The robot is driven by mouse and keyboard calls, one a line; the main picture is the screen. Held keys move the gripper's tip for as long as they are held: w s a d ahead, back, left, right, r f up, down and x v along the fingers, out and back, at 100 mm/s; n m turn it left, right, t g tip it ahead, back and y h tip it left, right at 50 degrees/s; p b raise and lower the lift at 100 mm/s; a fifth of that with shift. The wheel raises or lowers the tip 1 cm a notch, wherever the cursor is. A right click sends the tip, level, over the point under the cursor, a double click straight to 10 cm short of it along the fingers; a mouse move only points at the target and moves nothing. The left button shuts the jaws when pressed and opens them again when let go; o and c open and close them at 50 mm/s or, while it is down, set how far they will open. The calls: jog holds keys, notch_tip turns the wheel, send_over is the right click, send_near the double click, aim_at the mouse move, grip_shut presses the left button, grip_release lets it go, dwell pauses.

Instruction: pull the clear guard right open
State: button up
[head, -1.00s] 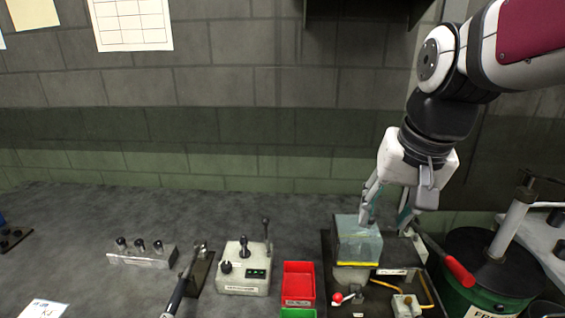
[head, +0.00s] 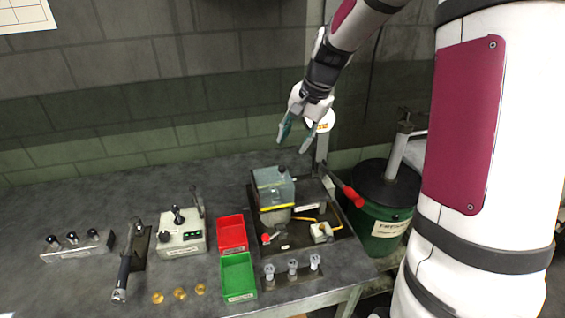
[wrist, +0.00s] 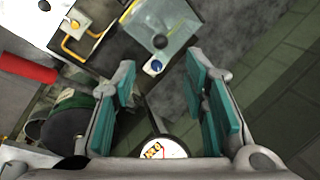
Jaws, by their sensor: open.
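The clear guard (head: 273,186) is a see-through box with a yellow strip along its lower front edge. It stands over the bolt former (head: 277,215) on a dark base plate. In the wrist view the clear guard (wrist: 168,22) is at the top centre, with a dark round knob on it. My gripper (head: 294,144) is open and empty above and behind the guard, apart from it. In the wrist view my gripper (wrist: 160,78) shows its teal pads spread wide, with the guard beyond the fingertips. The parts inside the guard are hard to make out.
A red-handled lever (head: 352,196) sticks out right of the base plate, beside a green drum (head: 380,225). Red (head: 232,234) and green (head: 238,277) bins and a control box (head: 182,236) stand to the left. The wall is close behind.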

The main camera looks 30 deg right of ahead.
aim_at(283, 167)
jog(key=x, duration=1)
jog(key=shift+a+f+p, duration=0.1)
jog(key=shift+p, duration=0.3)
grip_shut()
